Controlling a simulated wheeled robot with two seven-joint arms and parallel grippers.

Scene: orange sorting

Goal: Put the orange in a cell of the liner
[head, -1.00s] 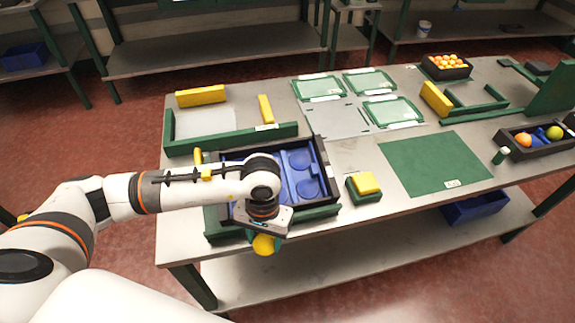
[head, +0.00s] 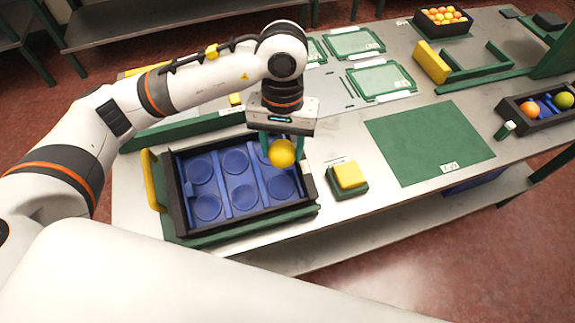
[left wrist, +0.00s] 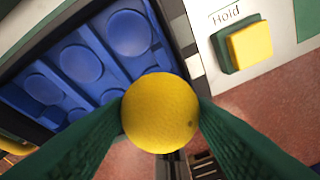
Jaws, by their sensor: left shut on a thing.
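My left gripper (head: 282,146) is shut on a yellow-orange fruit, the orange (head: 282,154), and holds it above the right part of the liner. In the left wrist view the orange (left wrist: 160,113) sits between the two green fingers. The blue liner (head: 222,210) lies in a black crate (head: 172,205) and has several round cells. The cells that show are empty; the gripper and the orange hide part of the far right of the liner. The liner also shows in the left wrist view (left wrist: 98,88), to the left of the orange. My right gripper is not in view.
A yellow block on a green base (head: 348,177) stands just right of the crate, by a "Hold" label. A green mat (head: 430,140) lies further right. A black tray (head: 540,118) with fruit is at the far right, and a crate of oranges (head: 443,20) at the back.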

